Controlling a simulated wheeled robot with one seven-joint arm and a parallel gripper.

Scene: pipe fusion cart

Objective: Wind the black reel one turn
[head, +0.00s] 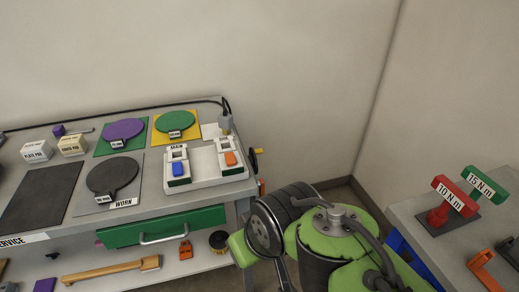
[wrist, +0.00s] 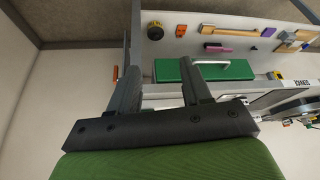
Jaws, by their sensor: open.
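The black reel (head: 253,161) shows small at the right end of the grey cart, beside the grey tabletop's edge. A yellow handle (head: 259,151) sticks out from it. I cannot make out the reel in the wrist view; the fingers may hide it. My gripper (wrist: 163,66) is open, with nothing seen between its two dark fingers. In the wrist view its fingers overlap the cart's end and green drawer. I cannot tell its distance from the reel. In the head view my green arm stands right of the cart, and the gripper is not clearly seen.
The cart top (head: 60,145) holds coloured pads, a black disc and a white tray (head: 205,165). The green drawer (head: 165,227) with its handle is below; the lower shelf carries tools. A second bench (head: 420,215) with red and green torque tools stands right. The wall is behind.

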